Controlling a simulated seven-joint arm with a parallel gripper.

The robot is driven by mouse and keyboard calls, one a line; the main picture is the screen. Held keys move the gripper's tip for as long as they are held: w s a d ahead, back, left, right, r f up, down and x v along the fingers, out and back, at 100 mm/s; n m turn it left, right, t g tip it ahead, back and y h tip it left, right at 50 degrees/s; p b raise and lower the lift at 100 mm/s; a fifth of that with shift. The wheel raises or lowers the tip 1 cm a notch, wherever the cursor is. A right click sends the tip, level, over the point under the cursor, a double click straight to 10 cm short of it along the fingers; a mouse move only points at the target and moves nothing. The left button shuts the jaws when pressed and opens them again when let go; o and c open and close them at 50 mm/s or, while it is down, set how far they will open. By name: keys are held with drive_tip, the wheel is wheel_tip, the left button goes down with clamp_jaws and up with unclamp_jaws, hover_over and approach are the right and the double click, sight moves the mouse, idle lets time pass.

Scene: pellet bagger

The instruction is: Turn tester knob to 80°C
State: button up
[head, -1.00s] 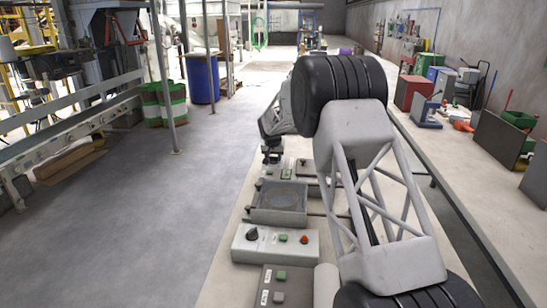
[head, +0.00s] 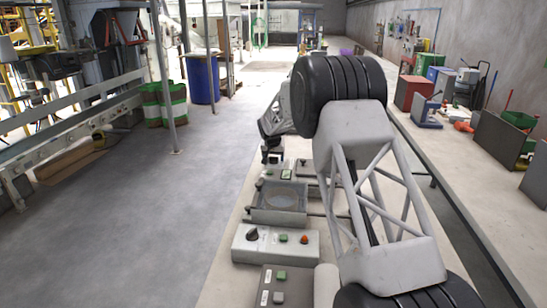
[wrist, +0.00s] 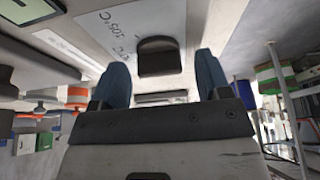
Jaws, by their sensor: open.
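My gripper (wrist: 164,82) is open, with its two blue fingers on either side of a dark tester knob (wrist: 160,57) in the wrist view. The knob stands on a pale panel (wrist: 200,22) with a printed "105°C" and another partly hidden mark, both appearing upside down or tilted. I cannot tell whether the fingers touch the knob. In the head view my gripper (head: 272,155) is small and dark, low over the far end of the bench, and the knob there is hidden.
A shallow tray-like unit (head: 255,214) stands nearer on the bench. Before it is a grey box (head: 243,243) with a black knob and green and orange buttons, then a dark switch box (head: 268,298). A side bench (head: 470,160) with tools runs along the right.

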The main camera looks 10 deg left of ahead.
drive_tip(key=shift+r, duration=0.15)
drive_tip(key=v, duration=0.7)
drive_tip(key=shift+r, duration=0.25)
drive_tip(key=shift+s, duration=0.15)
